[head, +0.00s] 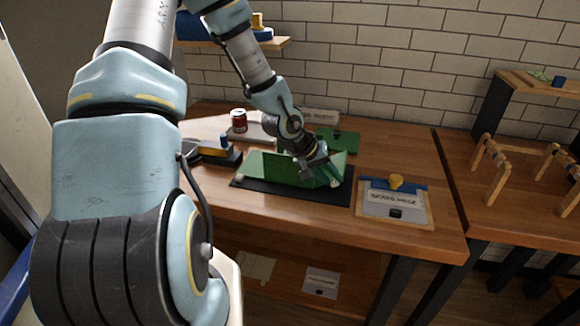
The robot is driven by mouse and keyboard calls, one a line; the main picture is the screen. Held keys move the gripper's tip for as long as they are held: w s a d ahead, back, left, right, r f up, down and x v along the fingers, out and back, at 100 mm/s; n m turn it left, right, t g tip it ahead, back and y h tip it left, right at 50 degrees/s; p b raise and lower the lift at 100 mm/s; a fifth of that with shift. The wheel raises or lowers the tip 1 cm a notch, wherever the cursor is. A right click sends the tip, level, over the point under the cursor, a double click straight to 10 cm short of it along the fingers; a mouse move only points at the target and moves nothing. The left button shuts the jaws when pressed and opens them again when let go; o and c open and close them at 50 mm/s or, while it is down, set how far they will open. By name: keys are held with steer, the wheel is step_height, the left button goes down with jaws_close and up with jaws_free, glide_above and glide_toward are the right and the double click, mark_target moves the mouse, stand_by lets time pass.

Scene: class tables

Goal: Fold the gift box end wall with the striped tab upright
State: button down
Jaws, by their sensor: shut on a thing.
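The green gift box (270,167) lies on a black mat (285,193) near the front of the wooden table, with its long near wall standing at a slant. A green end wall (341,160) shows at its right end, raised and tilted. My gripper (327,177) is at this right end, pointing down, and is shut on the end wall's tab. The fingers cover much of the tab, and its stripes are too small to make out. A small pale piece (240,183) shows at the left front corner of the box.
A clipboard (408,205) with a yellow knob lies right of the mat. Wooden racks stand on the right table.

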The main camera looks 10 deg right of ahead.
steer(key=shift+w+a, duration=0.1)
steer(key=shift+a, duration=0.1)
steer(key=shift+w+a+r+h, duration=0.1)
steer(key=shift+a+r+h, duration=0.15)
steer(key=shift+h, duration=0.55)
steer(key=shift+g, duration=0.3)
steer(key=c, duration=0.9)
jaws_free()
steer(key=shift+r, duration=0.1)
steer(key=shift+s+a+r, duration=0.5)
steer(key=shift+s+r, duration=0.15)
steer(key=shift+r, duration=0.25)
steer(key=shift+s+a+r, duration=0.45)
steer(key=shift+s+r, duration=0.15)
steer(key=shift+r, duration=0.3)
steer(key=shift+s+a+r, duration=0.5)
steer(key=shift+s+r, duration=0.15)
steer(key=shift+r, duration=0.25)
